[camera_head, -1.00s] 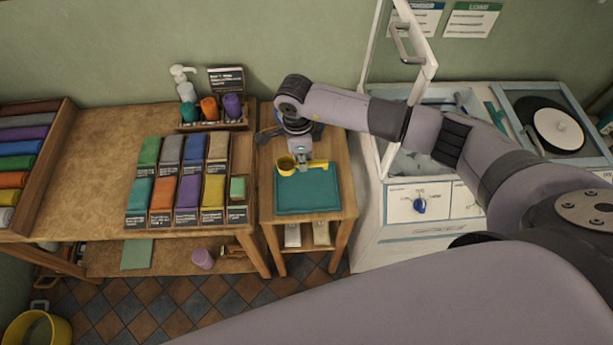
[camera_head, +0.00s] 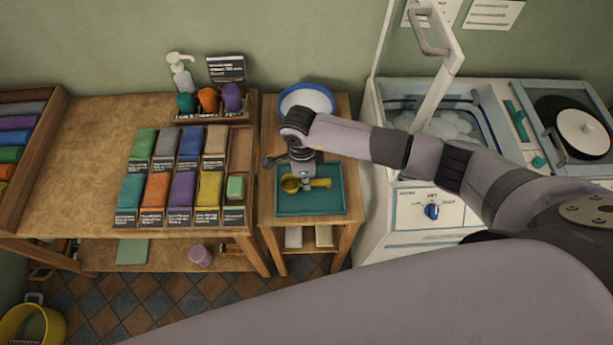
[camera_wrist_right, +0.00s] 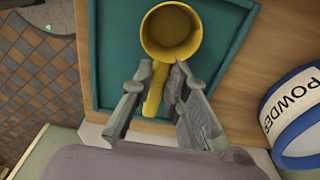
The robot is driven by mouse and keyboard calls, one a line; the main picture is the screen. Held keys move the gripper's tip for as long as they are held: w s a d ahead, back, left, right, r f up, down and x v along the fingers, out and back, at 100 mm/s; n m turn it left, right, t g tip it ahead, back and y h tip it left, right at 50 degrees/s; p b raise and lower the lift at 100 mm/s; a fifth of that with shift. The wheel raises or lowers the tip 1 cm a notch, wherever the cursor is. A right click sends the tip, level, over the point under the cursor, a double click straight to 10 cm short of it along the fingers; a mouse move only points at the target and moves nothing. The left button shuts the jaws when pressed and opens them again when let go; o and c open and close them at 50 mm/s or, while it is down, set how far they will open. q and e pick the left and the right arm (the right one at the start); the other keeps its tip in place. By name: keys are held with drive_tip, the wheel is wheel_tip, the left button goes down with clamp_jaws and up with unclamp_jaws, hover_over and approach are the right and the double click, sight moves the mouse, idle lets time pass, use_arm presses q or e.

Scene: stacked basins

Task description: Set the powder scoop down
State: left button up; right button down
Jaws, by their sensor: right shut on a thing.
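The yellow powder scoop (camera_head: 291,185) is over the teal tray (camera_head: 312,206) on the small wooden stand. My right gripper (camera_head: 304,178) is shut on its handle. In the right wrist view, the fingers of my right gripper (camera_wrist_right: 162,72) close around the handle of the scoop (camera_wrist_right: 171,32), with its round cup beyond the fingertips, open side toward the camera. The teal tray (camera_wrist_right: 116,62) lies beneath. I cannot tell whether the scoop touches the tray. My left gripper is not in view.
A white, blue-rimmed powder tub (camera_head: 306,98) stands behind the tray; its label shows in the wrist view (camera_wrist_right: 291,104). Folded coloured cloths (camera_head: 185,178) fill a rack on the left. A white washing machine (camera_head: 425,215) with a raised lid stands at right.

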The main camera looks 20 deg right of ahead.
drive_tip(key=shift+s+a+f+b, duration=0.1)
drive_tip(key=shift+s+f+b, duration=0.05)
drive_tip(key=shift+f+b, duration=0.15)
drive_tip(key=c, duration=1.9)
unclamp_jaws()
drive_tip(key=shift+r, duration=0.15)
drive_tip(key=o, duration=0.3)
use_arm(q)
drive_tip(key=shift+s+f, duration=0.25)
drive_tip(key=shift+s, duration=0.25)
